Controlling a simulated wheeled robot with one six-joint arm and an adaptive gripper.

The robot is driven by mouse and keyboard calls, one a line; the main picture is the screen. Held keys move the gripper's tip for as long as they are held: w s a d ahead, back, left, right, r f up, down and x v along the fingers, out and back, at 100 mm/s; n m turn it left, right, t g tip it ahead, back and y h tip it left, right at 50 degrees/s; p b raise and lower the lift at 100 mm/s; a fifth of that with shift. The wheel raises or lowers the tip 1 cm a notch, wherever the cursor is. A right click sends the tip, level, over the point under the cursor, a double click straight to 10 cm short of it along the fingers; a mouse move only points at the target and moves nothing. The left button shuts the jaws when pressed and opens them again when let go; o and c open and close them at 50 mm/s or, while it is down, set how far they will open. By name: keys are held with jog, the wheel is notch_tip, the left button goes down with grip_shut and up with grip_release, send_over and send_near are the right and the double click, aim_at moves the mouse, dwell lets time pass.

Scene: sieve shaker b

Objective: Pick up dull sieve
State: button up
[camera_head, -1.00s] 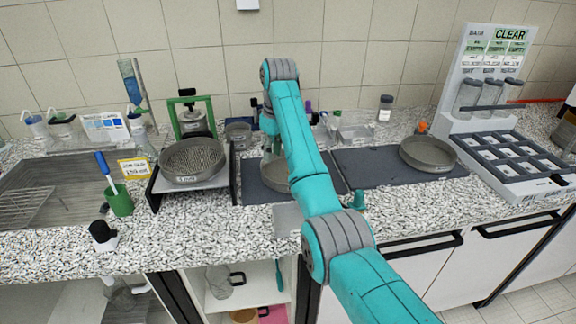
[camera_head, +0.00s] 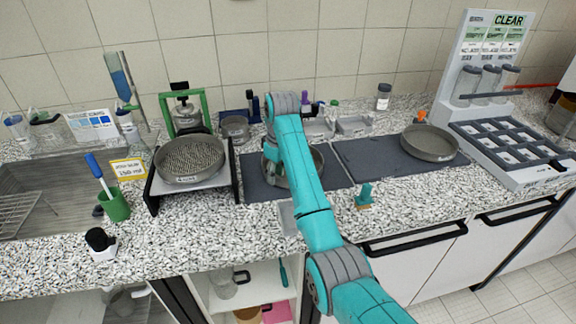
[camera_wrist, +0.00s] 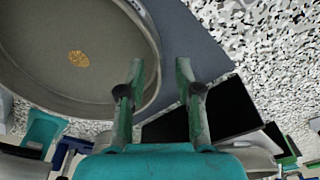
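A grey sieve (camera_head: 316,160) lies on the dark mat at the middle, partly hidden behind my arm. The wrist view shows a grey round sieve (camera_wrist: 60,20) with a small tan heap on its floor, apparently this one. A second sieve (camera_head: 190,158) with coarse mesh sits on a stand at the left. A third grey sieve (camera_head: 429,143) lies on the right mat. Which one is dull I cannot tell for sure. My gripper (camera_wrist: 161,75) is open and empty, its fingers on either side of the sieve's rim in the picture; its height above it is unclear.
The dark mat (camera_wrist: 195,45) shows beside the rim. A black object (camera_wrist: 225,110) lies near the right finger.

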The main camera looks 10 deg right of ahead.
jog(key=shift+f, duration=0.25)
grip_shut()
jog(key=shift+r, duration=0.1)
